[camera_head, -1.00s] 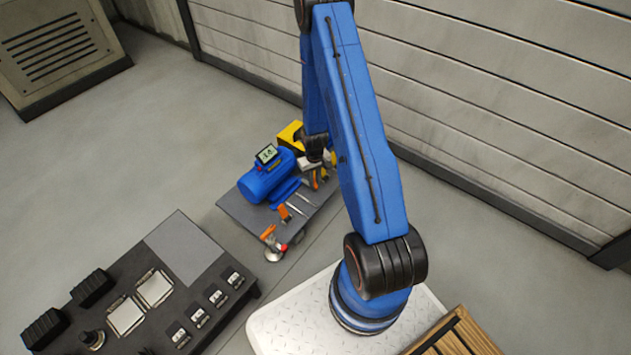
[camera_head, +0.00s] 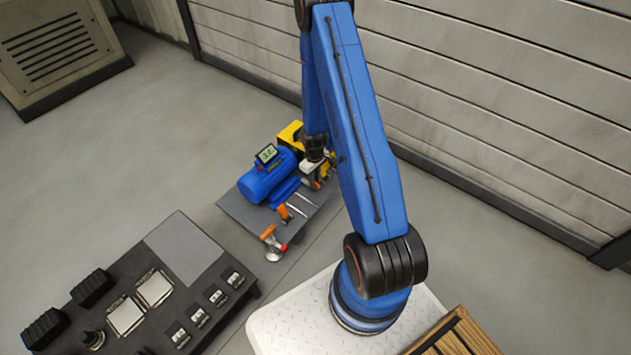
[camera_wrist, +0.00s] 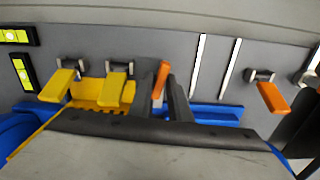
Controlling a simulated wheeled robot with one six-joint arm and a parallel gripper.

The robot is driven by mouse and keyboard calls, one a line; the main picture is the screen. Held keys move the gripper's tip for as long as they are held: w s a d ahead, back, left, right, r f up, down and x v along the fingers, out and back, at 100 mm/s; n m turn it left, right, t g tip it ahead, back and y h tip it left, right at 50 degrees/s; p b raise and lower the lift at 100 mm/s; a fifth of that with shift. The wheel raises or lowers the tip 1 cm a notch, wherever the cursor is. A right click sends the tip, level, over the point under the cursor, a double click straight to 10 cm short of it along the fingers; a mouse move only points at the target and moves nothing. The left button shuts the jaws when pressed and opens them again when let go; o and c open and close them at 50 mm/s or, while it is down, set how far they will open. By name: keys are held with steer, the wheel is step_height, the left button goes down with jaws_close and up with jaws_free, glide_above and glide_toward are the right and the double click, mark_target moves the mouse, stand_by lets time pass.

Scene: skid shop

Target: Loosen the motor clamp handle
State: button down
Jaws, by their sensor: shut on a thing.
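In the wrist view an orange clamp handle (camera_wrist: 159,80) stands up between the two dark fingers of my gripper (camera_wrist: 165,86), which is shut on it. The jaws hide the handle's lower part. A second orange handle (camera_wrist: 271,97) lies apart to the right. In the head view the blue motor (camera_head: 266,182) sits on a grey skid plate (camera_head: 238,212). My gripper (camera_head: 315,172) is low beside the motor's right end, where the arm partly hides it.
Two yellow handles (camera_wrist: 112,88) and green levels (camera_wrist: 22,72) show left in the wrist view. A yellow block (camera_head: 291,136) stands behind the motor. An orange-and-red clamp (camera_head: 271,240) is at the plate's front corner. A dark bench (camera_head: 190,250) stands front left.

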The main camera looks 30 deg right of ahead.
steer(key=shift+n, duration=1.4)
steer(key=c, duration=1.6)
jaws_free()
steer(key=shift+r, duration=3.5)
